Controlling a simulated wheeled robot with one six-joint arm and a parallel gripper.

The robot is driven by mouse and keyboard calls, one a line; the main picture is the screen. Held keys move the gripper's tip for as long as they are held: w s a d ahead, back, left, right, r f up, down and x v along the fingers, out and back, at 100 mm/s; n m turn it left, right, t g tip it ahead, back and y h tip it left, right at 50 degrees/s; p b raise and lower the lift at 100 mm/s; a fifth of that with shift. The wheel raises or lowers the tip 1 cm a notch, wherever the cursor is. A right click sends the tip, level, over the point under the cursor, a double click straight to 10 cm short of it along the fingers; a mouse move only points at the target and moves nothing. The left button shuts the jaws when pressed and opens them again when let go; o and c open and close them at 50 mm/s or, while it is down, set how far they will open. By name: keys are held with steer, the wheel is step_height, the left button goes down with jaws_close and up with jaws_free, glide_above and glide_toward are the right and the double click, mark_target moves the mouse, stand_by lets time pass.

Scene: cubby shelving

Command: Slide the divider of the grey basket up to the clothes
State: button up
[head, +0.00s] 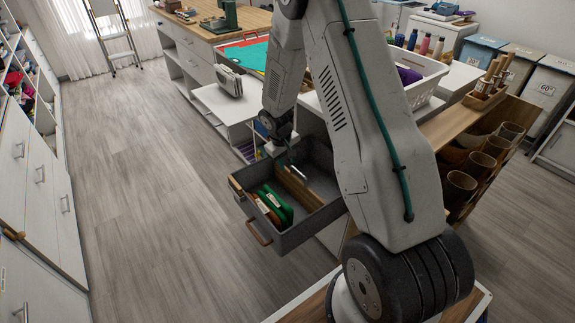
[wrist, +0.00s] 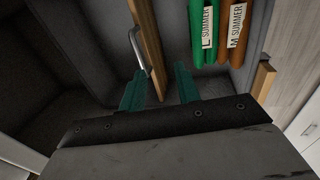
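The grey basket (head: 318,222) is pulled out like a drawer, with a wooden handle (head: 258,232) at its front. The wooden divider (head: 297,187) stands across it and also shows in the wrist view (wrist: 147,35), with a metal handle (wrist: 136,45) on its left face. Folded green clothes (head: 276,204) and brown clothes (head: 267,208) stand between divider and front; in the wrist view, labels read "L SUMMER" and "M SUMMER". A gap separates divider and green clothes. My gripper (wrist: 160,72) is open, its teal fingers on either side of the divider. Whether either touches is unclear.
A white side table (head: 228,105) with a grey item stands behind the basket. A white laundry basket (head: 425,82) and brown tubes (head: 470,175) are to the right. The floor (head: 160,200) left of the basket is clear. Basket space behind the divider looks empty.

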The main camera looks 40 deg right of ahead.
steer(key=shift+a+r, duration=0.2)
steer(key=shift+r, duration=0.75)
step_height(320, 180, up, 8)
steer(key=a, duration=0.1)
steer(key=shift+a+f, duration=0.15)
steer(key=shift+a, duration=0.1)
steer(key=d+f, duration=0.2)
steer(key=f, duration=0.3)
steer(key=d+f, duration=0.3)
steer(key=f, duration=0.3)
steer(key=w+d+f, duration=0.1)
steer(key=d+f, duration=0.1)
steer(key=f, duration=0.4)
steer(key=shift+d, duration=0.4)
